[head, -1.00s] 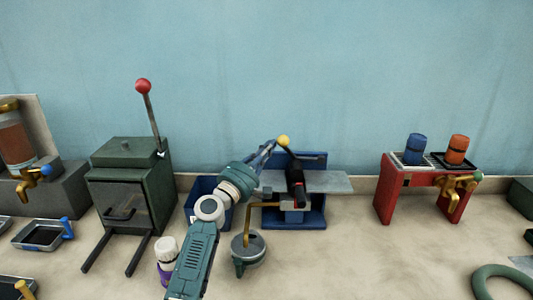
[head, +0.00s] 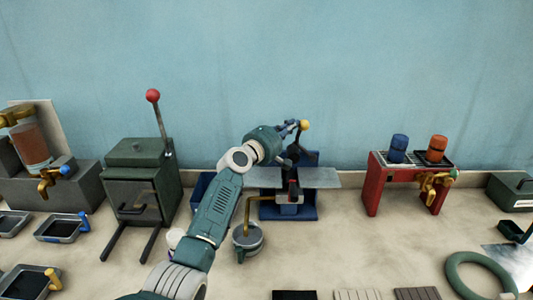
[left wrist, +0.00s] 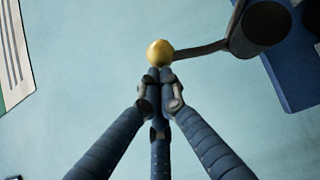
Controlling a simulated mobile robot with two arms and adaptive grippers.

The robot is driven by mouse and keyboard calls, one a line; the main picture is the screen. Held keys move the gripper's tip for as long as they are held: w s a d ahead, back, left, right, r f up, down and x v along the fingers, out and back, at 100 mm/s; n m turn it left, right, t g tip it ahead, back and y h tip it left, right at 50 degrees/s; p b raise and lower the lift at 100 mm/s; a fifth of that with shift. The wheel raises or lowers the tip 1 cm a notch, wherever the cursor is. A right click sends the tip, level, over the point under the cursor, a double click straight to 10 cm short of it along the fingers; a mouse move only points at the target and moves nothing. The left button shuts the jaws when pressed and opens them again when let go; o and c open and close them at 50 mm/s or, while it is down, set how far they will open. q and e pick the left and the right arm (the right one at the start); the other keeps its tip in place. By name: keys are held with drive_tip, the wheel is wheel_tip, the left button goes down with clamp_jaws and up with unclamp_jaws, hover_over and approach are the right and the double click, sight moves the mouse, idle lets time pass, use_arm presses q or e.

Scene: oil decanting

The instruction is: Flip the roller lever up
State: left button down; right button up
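The roller lever ends in a yellow ball knob (head: 304,125) and stands up from the blue roller machine (head: 305,210) at the back of the table. In the left wrist view the yellow knob (left wrist: 160,53) sits right at my fingertips, with a dark rod running right to a black roller (left wrist: 262,28). My left gripper (head: 292,127) is beside the knob, on its left in the head view. Its dark blue fingers (left wrist: 160,80) are drawn together just below the knob, not around it; whether they touch it is unclear. My right gripper is not in view.
A green press (head: 140,185) with a red-knobbed lever (head: 153,96) stands to the left. A red stand (head: 375,190) with blue and orange cups is to the right. A round pot (head: 247,242) is in front of the machine. The wall is close behind.

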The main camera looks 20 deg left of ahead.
use_arm(q)
drive_tip(key=w+d+r, duration=0.2)
drive_tip(key=d, duration=0.5)
drive_tip(key=shift+w, duration=0.2)
use_arm(e)
drive_tip(key=shift+s+d, duration=0.3)
use_arm(q)
drive_tip(key=shift+r, duration=0.1)
drive_tip(key=shift+r, duration=0.1)
use_arm(e)
drive_tip(key=shift+a+r, duration=0.1)
drive_tip(key=shift+r, duration=0.1)
